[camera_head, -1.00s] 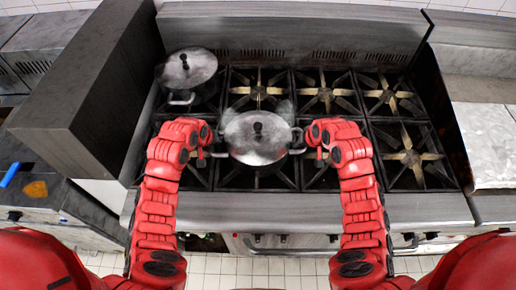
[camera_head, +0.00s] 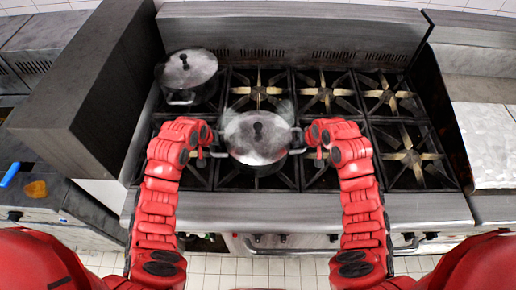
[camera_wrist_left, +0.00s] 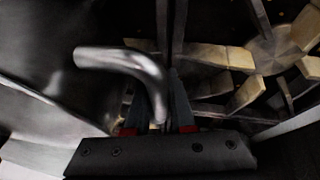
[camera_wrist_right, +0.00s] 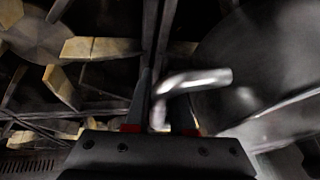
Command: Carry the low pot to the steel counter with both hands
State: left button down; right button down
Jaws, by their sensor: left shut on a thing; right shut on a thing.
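The low pot (camera_head: 257,145) is a steel pot with a lid and a black knob, at the front of the stove between my grippers. My left gripper (camera_head: 216,146) is shut on its left handle, which shows between the fingers in the left wrist view (camera_wrist_left: 120,64). My right gripper (camera_head: 304,142) is shut on its right handle, which shows in the right wrist view (camera_wrist_right: 195,80). The pot looks level. I cannot tell whether its base touches the grate. A bare pale metal surface (camera_head: 487,140), perhaps the steel counter, is at the right edge.
A second lidded pot (camera_head: 187,70) stands on the back left burner. The stove (camera_head: 330,208) has several empty burners to the right. A dark tall panel (camera_head: 85,85) stands left of the stove, and a raised side wall (camera_head: 432,85) bounds its right.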

pick_arm(q)
jog(key=shift+r, duration=0.1)
pick_arm(e)
jog(key=shift+r, duration=0.1)
